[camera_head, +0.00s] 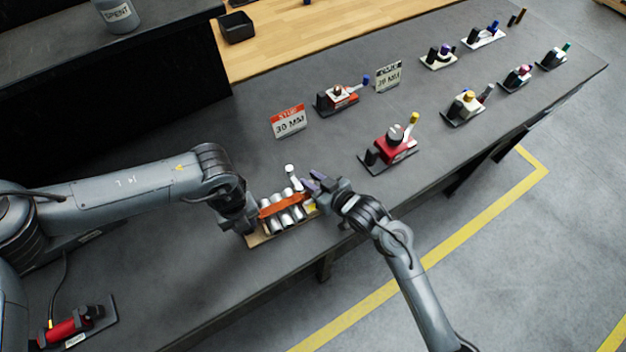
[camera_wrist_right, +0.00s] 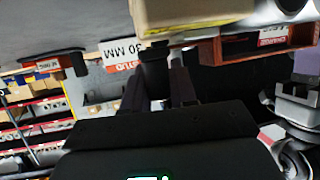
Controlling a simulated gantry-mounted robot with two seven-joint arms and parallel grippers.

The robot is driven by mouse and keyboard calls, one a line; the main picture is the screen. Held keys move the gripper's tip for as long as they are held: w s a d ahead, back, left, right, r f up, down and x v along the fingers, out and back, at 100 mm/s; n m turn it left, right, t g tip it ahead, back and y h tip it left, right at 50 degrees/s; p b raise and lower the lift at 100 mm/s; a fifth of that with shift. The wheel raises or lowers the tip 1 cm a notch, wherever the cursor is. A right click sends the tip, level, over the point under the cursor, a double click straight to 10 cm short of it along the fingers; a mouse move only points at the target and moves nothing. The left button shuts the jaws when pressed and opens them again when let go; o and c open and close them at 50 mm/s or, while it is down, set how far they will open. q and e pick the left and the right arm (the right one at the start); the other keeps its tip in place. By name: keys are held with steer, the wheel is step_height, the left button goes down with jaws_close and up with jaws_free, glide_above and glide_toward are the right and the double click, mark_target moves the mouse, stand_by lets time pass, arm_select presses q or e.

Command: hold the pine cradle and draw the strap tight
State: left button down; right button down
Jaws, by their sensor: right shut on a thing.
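The pine cradle (camera_head: 262,239) lies on the dark bench and holds several silvery cylinders (camera_head: 284,217) in a row. An orange strap (camera_head: 271,208) runs along them. My left gripper (camera_head: 250,228) is at the cradle's left end; its fingertips are hidden, so its grip cannot be told. My right gripper (camera_head: 312,188) is at the cradle's right end. In the right wrist view its fingers (camera_wrist_right: 160,88) are shut on a dark piece (camera_wrist_right: 154,66) below a pale wooden block (camera_wrist_right: 190,14). I cannot tell whether that piece belongs to the strap.
A white-topped post (camera_head: 290,170) stands just behind the cradle. A red valve unit (camera_head: 392,147) is to the right. Signs reading 30 MM (camera_head: 289,122) and 20 MM (camera_head: 388,77) and several smaller units stand farther back. The bench left of the signs is clear.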

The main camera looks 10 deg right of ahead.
arm_select(q)
steer(key=shift+a+f, duration=0.2)
steer(key=shift+f, duration=0.1)
arm_select(e)
steer(key=shift+d+f, duration=0.1)
steer(key=d, duration=0.2)
steer(key=w+d, duration=0.1)
steer(key=d, duration=0.1)
steer(key=w+d, duration=0.1)
steer(key=d, duration=0.1)
arm_select(q)
steer(key=shift+s, duration=0.1)
arm_select(e)
steer(key=c, duration=1)
jaws_free()
steer(key=shift+a, duration=0.1)
steer(key=v, duration=1.2)
